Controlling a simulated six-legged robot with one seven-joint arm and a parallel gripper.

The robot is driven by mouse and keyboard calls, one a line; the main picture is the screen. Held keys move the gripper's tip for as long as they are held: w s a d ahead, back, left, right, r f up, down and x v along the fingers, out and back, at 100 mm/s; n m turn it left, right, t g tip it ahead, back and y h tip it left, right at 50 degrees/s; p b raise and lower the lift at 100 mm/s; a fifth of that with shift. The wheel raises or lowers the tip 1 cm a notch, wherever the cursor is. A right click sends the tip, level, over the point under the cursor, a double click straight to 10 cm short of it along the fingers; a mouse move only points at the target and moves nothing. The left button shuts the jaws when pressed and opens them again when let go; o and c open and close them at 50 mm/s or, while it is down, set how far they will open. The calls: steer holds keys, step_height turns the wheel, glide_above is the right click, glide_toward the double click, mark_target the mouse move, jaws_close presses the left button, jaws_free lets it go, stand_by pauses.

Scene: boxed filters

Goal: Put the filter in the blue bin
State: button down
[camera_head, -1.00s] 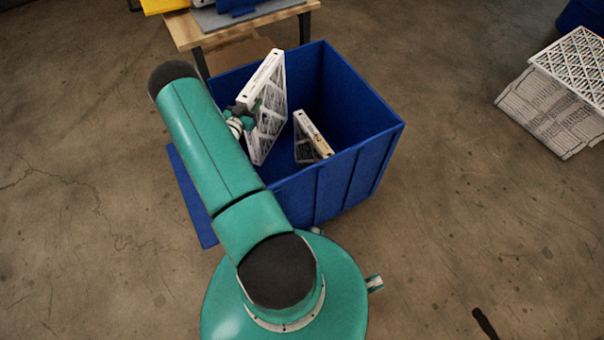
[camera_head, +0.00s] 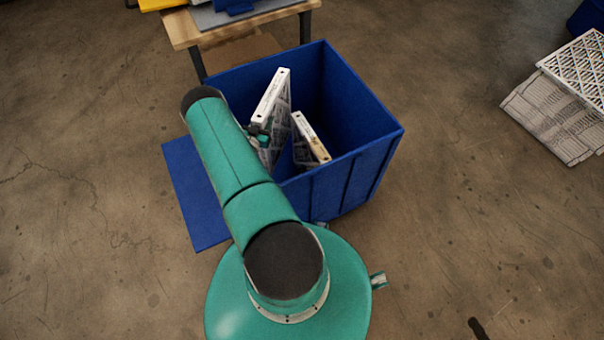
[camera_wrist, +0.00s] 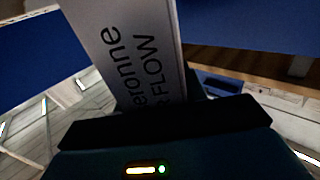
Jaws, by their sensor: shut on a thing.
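In the wrist view, the filter's white edge (camera_wrist: 135,50) with printed lettering rises from between the jaws (camera_wrist: 165,120). A second, smaller-looking filter (camera_head: 310,138) leans inside the bin just to the right of the held one. Whether the two touch or the held one rests on the bin floor, I cannot tell.
A wooden table (camera_head: 240,32) with grey and blue items stands behind the bin. A blue flap (camera_head: 195,195) extends out at the bin's left side. More filters (camera_head: 575,75) lie on the floor at the far right. The right part of the bin's inside is free.

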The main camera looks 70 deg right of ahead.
mark_target(269, 155)
step_height(269, 155, down, 16)
steer(key=s+d, duration=0.2)
steer(key=d, duration=0.1)
steer(key=shift+s+r, duration=0.25)
steer(key=shift+s, duration=0.15)
steer(key=shift+a+f, duration=0.1)
steer(key=c, duration=0.8)
jaws_free()
steer(key=shift+c, duration=0.2)
steer(key=a, duration=0.7)
steer(key=shift+a, duration=0.25)
